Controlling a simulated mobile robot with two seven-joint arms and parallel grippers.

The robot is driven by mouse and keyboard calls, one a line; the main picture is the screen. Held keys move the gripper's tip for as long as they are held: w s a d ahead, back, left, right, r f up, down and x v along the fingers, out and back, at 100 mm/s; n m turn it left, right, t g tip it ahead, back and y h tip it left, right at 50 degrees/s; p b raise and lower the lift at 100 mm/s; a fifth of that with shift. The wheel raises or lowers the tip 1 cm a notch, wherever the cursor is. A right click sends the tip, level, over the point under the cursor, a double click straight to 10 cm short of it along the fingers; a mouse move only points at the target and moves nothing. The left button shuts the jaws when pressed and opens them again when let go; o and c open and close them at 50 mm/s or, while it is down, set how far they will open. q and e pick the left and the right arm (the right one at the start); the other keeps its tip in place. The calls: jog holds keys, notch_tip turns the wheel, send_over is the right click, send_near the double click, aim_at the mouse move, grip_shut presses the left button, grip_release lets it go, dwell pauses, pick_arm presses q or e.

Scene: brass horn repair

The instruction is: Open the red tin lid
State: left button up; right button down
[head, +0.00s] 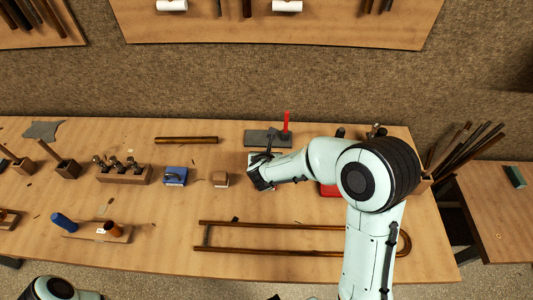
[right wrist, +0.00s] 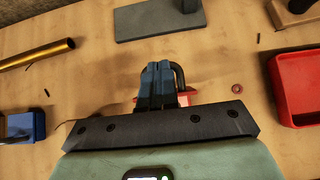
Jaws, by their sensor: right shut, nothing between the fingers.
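A red tin (right wrist: 307,112) lies at the right edge of the right wrist view, its raised rim around a recessed red inside. In the head view only a red strip of it (head: 329,191) shows below my right forearm; the arm hides the rest. My right gripper (right wrist: 160,68) is shut and empty, left of the tin and over the bench. A small red-edged piece (right wrist: 203,98) shows partly behind the fingers; I cannot tell whether it is the lid. A dark bent rod curves beside the fingertips. My left gripper is not in view.
A grey plate (head: 262,138) with a red upright stands behind the gripper. A blue box (head: 175,176) and a small wooden block (head: 220,179) lie to the left. A long copper U-shaped tube (head: 290,251) lies along the front of the bench (head: 165,222).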

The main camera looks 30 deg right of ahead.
jog(key=shift+w+d+f+g+p, duration=0.1)
jog(key=shift+w+d+g+p, duration=0.1)
jog(key=shift+w+d, duration=0.25)
jog(key=shift+w+d+f+g+p, duration=0.1)
jog(key=shift+w+d+g+p, duration=0.15)
jog(key=shift+w, duration=0.4)
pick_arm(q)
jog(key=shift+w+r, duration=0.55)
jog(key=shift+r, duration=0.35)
pick_arm(e)
jog(key=shift+w+d, duration=0.1)
jog(key=shift+w, duration=0.05)
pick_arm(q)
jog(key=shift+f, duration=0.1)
